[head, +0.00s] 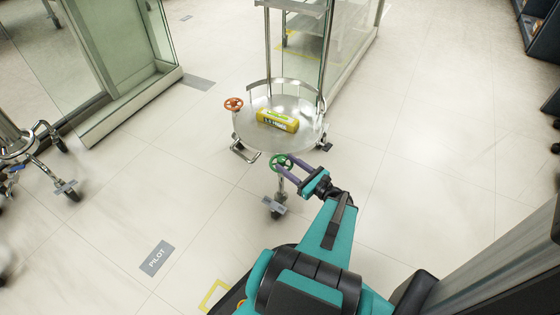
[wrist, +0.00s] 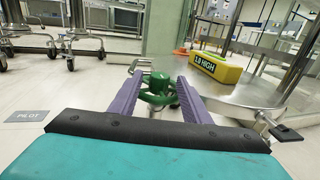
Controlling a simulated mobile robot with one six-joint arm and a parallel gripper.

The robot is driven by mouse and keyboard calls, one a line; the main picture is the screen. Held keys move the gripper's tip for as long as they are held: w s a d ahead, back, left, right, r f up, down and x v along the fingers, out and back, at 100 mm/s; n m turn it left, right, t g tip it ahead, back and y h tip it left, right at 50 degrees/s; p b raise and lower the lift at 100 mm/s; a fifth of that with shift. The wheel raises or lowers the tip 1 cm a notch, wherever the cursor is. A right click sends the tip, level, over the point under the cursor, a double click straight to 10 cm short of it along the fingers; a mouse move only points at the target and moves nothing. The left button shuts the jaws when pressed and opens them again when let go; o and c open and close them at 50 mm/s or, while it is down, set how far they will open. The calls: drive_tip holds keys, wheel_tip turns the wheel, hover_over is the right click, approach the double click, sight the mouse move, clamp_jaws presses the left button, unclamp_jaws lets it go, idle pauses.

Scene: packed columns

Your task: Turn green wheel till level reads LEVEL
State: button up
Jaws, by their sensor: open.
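The green wheel (head: 281,163) sits at the near edge of a round metal platform, above a caster leg. In the wrist view the green wheel (wrist: 158,90) lies between the far ends of my purple fingers. My gripper (head: 286,165) is open, with one finger on each side of the wheel; I cannot tell whether either touches it. The yellow level (head: 278,120) lies on the platform. The lower part of the wheel is partly hidden by my gripper.
The round platform (head: 252,139) stands on casters and carries a tall frame. An orange wheel (head: 233,104) is at its left edge. Another wheeled stand (head: 15,145) is at far left. A "PILOT" floor label (head: 157,258) lies on open floor. Glass cabinets stand behind.

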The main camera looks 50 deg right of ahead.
sight(284, 162)
drive_tip(key=shift+w+b, duration=0.4)
drive_tip(key=shift+w, duration=1.75)
drive_tip(key=c, duration=0.9)
drive_tip(key=shift+a, duration=0.15)
drive_tip(key=shift+c, duration=0.6)
